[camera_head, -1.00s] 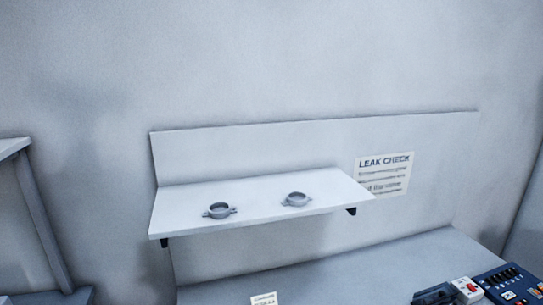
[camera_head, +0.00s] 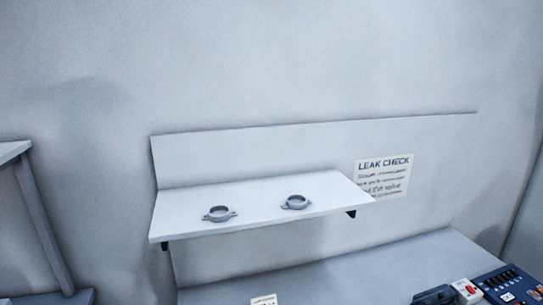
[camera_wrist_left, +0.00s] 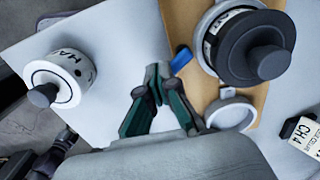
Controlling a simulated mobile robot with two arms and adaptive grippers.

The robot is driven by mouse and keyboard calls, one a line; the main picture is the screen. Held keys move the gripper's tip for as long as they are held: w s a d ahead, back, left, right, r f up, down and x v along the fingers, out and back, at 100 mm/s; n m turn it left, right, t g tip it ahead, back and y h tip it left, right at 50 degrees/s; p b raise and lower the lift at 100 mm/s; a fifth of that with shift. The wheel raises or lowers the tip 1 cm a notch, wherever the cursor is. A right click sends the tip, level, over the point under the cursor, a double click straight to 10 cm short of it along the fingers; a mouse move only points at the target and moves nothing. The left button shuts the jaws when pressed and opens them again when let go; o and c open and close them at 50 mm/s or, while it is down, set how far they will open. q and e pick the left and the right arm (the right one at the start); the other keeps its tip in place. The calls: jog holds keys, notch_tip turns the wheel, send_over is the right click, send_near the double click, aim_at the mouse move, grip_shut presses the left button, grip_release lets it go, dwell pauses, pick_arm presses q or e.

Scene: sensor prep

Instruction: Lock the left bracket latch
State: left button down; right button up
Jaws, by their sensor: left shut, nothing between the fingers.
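In the left wrist view my left gripper (camera_wrist_left: 156,74) is shut and empty, its dark green fingers together. Its tips are just left of a small blue latch-like tab (camera_wrist_left: 181,58) at the left edge of a tan board (camera_wrist_left: 185,20); I cannot tell if they touch. On the board is a pale round holder (camera_wrist_left: 206,22) with a dark knobbed cylinder (camera_wrist_left: 255,48) in it. Below it is an empty grey ring (camera_wrist_left: 230,112). I cannot tell from this view whether the tab is locked.
A white knobbed cylinder (camera_wrist_left: 62,78) with dark lettering is at left in the wrist view, and a CH 4 label (camera_wrist_left: 304,136) at right. The head view shows a wall shelf (camera_head: 255,207) with two grey rings, a LEAK CHECK sign (camera_head: 384,178) and a blue panel (camera_head: 505,285).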

pick_arm(q)
jog(key=shift+s+a+p, duration=0.2)
jog(key=shift+a+p, duration=0.1)
jog(key=shift+a, duration=0.45)
jog(key=shift+a+p, duration=0.35)
jog(key=shift+a, duration=0.05)
dwell(0.4)
notch_tip(320, 180, up, 6)
jog(key=p, duration=0.3)
jog(key=shift+w+d+p, duration=0.15)
jog(key=shift+d+p, duration=0.2)
dwell(0.6)
